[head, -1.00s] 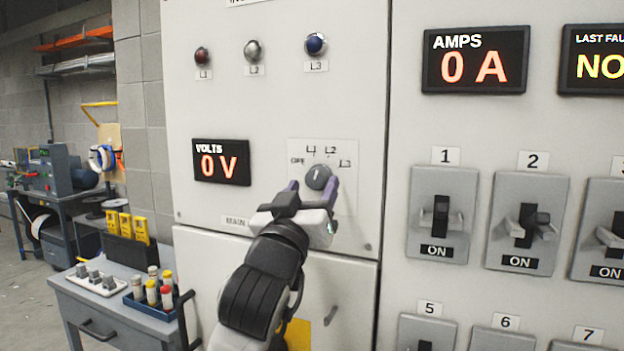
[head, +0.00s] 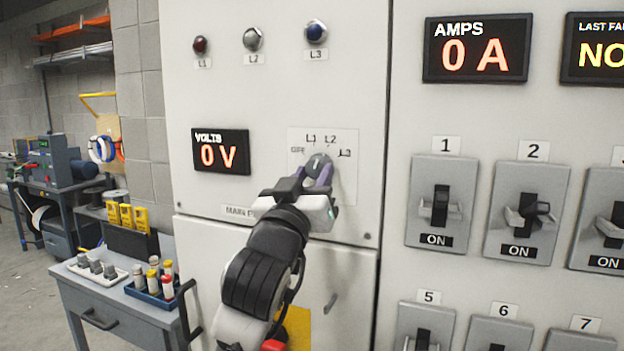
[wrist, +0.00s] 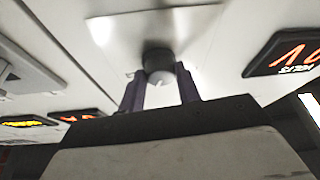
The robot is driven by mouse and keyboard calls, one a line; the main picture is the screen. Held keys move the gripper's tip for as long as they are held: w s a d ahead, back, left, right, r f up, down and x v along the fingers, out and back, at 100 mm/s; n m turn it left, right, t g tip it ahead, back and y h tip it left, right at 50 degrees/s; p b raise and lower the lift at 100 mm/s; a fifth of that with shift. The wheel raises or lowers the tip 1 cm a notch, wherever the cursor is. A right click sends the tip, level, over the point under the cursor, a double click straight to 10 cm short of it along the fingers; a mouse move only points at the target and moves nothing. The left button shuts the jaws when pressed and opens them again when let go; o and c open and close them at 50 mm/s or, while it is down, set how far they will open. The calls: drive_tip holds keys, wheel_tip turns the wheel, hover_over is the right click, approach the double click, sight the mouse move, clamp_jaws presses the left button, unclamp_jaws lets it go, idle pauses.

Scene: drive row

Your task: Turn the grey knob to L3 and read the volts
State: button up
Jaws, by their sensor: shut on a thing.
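The grey knob (head: 318,164) sits on a pale plate marked OFF, L1, L2 and L3 on the cabinet door. My gripper (head: 312,178) is at the knob, its two purple fingers shut on it from either side. In the wrist view the knob (wrist: 159,66) shows between the fingertips. The knob's pointer is hard to make out, so I cannot tell its exact setting. The volts display (head: 220,152), left of the knob, reads 0 V. It also shows tilted in the wrist view (wrist: 290,55).
Lamps L1 (head: 200,45), L2 (head: 253,40) and L3 (head: 316,32) are above. The amps display (head: 477,48) reads 0 A. Breaker switches (head: 440,206) stand to the right, marked ON. A grey cart (head: 110,310) with a blue bottle tray (head: 160,297) stands lower left.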

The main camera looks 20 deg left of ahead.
drive_tip(key=shift+f+m, duration=0.1)
drive_tip(key=shift+m, duration=0.2)
drive_tip(key=m+h+b, duration=0.1)
drive_tip(key=m, duration=0.1)
drive_tip(key=m+h+b, duration=0.1)
drive_tip(key=m, duration=0.1)
drive_tip(key=shift+a+h+b, duration=0.2)
drive_tip(key=shift+h+b, duration=0.1)
drive_tip(key=shift+h, duration=0.1)
drive_tip(key=shift+a+m+g+h+b, duration=0.1)
drive_tip(key=shift+m+g+h+b, duration=0.2)
drive_tip(key=shift+m+h+b, duration=0.95)
drive_tip(key=shift+a+m+g+h, duration=0.1)
drive_tip(key=shift+m+g+h, duration=0.25)
drive_tip(key=shift+m, duration=1.8)
drive_tip(key=shift+r, duration=0.2)
drive_tip(key=o, duration=1)
